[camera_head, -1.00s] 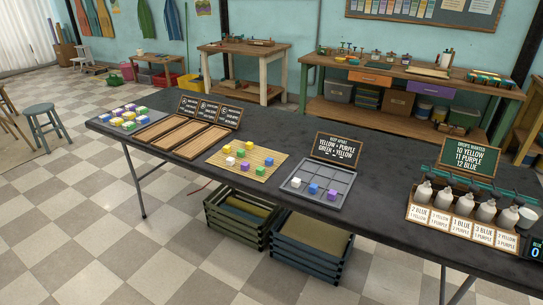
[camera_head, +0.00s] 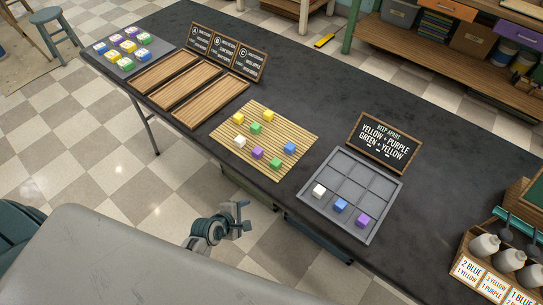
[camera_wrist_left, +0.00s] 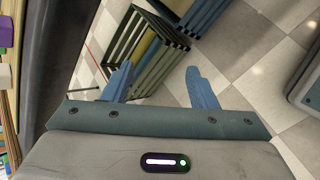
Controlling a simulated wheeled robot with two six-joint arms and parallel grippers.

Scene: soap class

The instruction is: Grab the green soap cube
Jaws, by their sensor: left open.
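Two green soap cubes sit on the slatted bamboo mat (camera_head: 222,138). One green cube (camera_head: 255,129) is near the mat's middle, and the other green cube (camera_head: 275,165) is nearer its front edge, between a purple cube (camera_head: 257,153) and a blue cube (camera_head: 289,148). My left gripper (camera_head: 242,218) is in front of the table, apart from the mat and cubes. In the left wrist view its two blue fingers (camera_wrist_left: 158,84) are spread, with nothing between them. My right gripper is not in view.
Yellow and white cubes share the mat. A grey compartment tray (camera_head: 378,205) holds white, blue and purple cubes. Wooden trays (camera_head: 211,100) and a grey tray of soaps (camera_head: 119,67) lie to the left. Crates (camera_wrist_left: 140,45) stand on the floor. Bottles (camera_head: 485,245) stand at right.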

